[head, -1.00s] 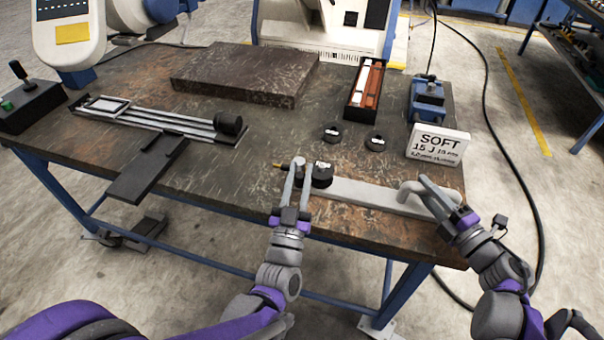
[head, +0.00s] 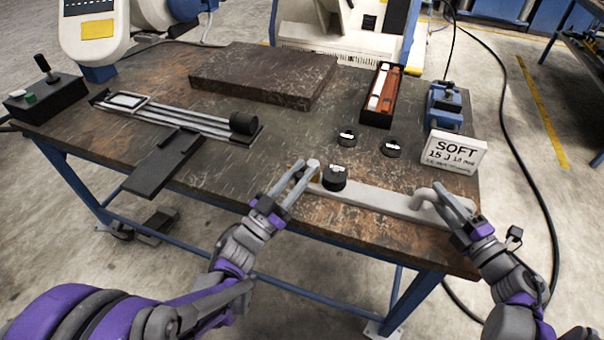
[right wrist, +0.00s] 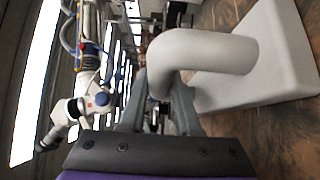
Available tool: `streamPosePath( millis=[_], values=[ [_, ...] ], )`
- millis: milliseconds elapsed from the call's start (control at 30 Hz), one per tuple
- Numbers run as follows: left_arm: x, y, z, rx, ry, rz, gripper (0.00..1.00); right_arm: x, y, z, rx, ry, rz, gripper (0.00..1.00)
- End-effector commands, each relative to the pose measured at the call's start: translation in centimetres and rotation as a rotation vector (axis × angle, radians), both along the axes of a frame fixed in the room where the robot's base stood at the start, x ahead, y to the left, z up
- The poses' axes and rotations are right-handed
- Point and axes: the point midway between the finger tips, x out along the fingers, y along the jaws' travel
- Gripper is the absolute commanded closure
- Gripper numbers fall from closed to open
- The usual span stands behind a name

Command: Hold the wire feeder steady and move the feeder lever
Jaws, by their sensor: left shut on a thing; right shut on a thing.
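The wire feeder is a long pale grey bar (head: 375,199) lying near the front right of the table, with a black round part (head: 335,178) at its left end. At its right end a bent pale grey handle (head: 424,195) rises; it shows large in the right wrist view (right wrist: 205,52). My right gripper (head: 436,193) is shut on this handle, its fingers on both sides. The feeder lever (head: 313,164) is a pale stub beside the black part. My left gripper (head: 304,174) is shut on it, reaching in from the lower left and hiding most of it.
A sign reading SOFT (head: 454,152) stands behind the feeder's right end. Two black rings (head: 347,139) (head: 391,147) lie behind the bar. A black tray with orange and white pieces (head: 382,97) and a dark slab (head: 262,78) lie further back. A rail fixture (head: 180,120) lies left.

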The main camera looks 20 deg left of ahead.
Motion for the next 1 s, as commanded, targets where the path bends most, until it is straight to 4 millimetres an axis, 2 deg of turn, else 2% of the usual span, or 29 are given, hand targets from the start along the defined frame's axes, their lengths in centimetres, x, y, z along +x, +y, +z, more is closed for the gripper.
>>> streamPosePath(
  millis=[467,500,633,1000],
  values=[
    [0.00,0.08,-0.19,0.001,0.005,-0.013,1.00,-0.07,0.03,-0.34,-0.007,0.003,0.001,1.00],
    [0.00,0.08,-0.20,0.001,0.005,-0.013,0.66,-0.07,0.03,-0.34,-0.007,0.003,0.001,1.00],
    [0.00,0.06,-0.18,0.001,0.005,-0.013,0.42,-0.07,0.03,-0.34,-0.007,0.003,0.001,1.00],
    [-0.26,0.21,-0.30,0.001,0.004,-0.012,0.41,-0.07,0.04,-0.34,-0.007,0.003,0.001,1.00]
  ],
)
